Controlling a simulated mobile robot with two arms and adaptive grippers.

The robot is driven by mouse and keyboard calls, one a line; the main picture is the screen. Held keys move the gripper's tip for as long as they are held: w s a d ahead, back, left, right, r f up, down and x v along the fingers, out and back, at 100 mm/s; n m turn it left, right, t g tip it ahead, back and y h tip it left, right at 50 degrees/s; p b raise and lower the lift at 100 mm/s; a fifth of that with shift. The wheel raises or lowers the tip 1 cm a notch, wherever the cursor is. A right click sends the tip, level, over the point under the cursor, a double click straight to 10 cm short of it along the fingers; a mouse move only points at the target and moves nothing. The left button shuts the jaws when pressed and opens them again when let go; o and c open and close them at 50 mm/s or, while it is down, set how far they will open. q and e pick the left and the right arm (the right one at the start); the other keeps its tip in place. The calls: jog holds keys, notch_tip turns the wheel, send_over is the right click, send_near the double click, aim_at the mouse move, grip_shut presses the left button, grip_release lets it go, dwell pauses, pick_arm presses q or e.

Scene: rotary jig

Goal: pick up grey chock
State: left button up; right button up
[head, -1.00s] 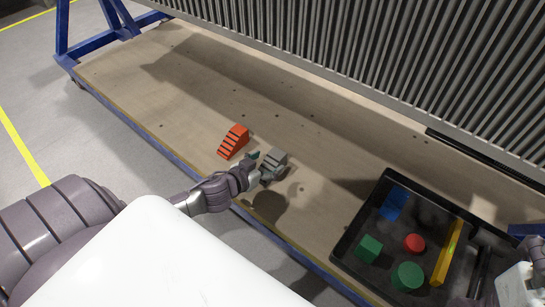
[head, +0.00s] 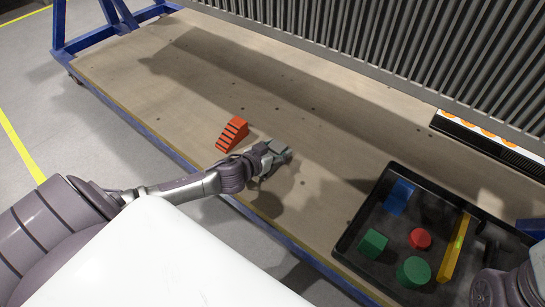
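My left gripper (head: 277,157) reaches in from the left over the wooden board. It is at a small grey shape, the grey chock (head: 276,147), which is mostly hidden behind the gripper and hard to separate from its grey fingers. I cannot tell whether the fingers are closed on it. An orange-red stepped chock (head: 232,134) stands on the board just left of and beyond the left gripper. My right arm shows at the lower right by the black tray; its fingers are too dark to make out.
A black tray (head: 348,238) on the right holds a blue block (head: 399,196), a red cylinder (head: 420,238), a green cube (head: 373,243), a green cylinder (head: 413,271) and a yellow bar (head: 453,248). A grey ribbed panel (head: 400,60) rises behind. The wooden board (head: 160,90) is clear at left.

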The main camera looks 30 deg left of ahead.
pick_arm(q)
jog(key=c, duration=0.9)
jog(key=shift+o, duration=0.2)
